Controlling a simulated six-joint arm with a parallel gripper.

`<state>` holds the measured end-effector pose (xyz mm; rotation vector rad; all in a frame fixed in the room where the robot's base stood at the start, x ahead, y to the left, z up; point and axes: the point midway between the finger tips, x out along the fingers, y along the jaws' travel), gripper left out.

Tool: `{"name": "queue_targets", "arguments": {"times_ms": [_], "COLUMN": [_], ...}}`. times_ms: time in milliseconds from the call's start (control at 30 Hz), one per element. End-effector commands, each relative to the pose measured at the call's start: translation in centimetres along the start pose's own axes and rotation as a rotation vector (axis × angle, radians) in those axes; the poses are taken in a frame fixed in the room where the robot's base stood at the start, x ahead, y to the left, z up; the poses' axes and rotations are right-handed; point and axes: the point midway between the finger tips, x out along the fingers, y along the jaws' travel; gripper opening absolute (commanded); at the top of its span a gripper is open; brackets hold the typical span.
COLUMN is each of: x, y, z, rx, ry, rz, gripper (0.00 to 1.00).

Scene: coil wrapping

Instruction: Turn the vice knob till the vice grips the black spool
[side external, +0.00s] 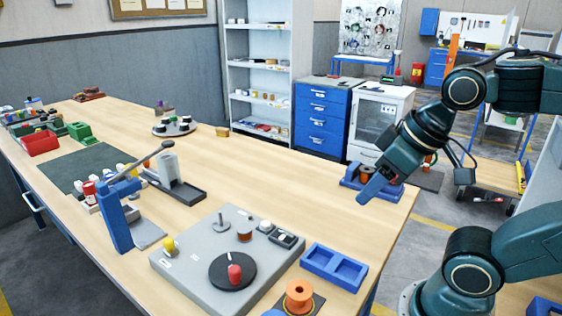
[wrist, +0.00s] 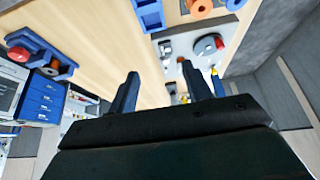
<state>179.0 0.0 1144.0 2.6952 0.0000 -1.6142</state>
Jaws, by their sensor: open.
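The blue vice (side external: 350,183) stands near the right edge of the table in the side view, partly hidden behind my gripper (side external: 374,188). A brown-orange round part (side external: 366,170) shows in it. In the wrist view the vice (wrist: 42,46) is at the far left, with a red knob (wrist: 18,54) at one end and a dark reddish round part (wrist: 50,70) near the other. I cannot clearly make out the black spool. My gripper (wrist: 160,70) has its two fingers apart with nothing between them. In the wrist view it is well to the right of the vice.
A grey board (side external: 190,268) carries a black disc with a red knob (side external: 234,273). A blue two-part tray (side external: 333,267) and an orange spool (side external: 298,297) lie near the front edge. A blue lever press (side external: 116,215) stands at left.

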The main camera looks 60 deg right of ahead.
Motion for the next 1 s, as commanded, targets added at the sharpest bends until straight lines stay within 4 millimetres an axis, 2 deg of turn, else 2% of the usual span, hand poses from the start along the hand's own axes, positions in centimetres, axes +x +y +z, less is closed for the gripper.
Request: {"name": "queue_targets", "arguments": {"times_ms": [67, 267, 467, 700, 1000], "x": [0.0, 0.0, 0.2, 0.9, 2.4], "y": [0.0, 0.7, 2.9, 7.8, 15.0], "z": [0.0, -0.7, -2.8, -6.1, -8.9], "rx": [0.0, -0.019, -0.089, -0.226, -0.4], "ry": [0.0, -0.01, -0.052, -0.159, -0.336], "rz": [0.0, 0.019, 0.077, 0.165, 0.22], "gripper": [0.59, 0.59, 0.59, 0.59, 0.59]}}
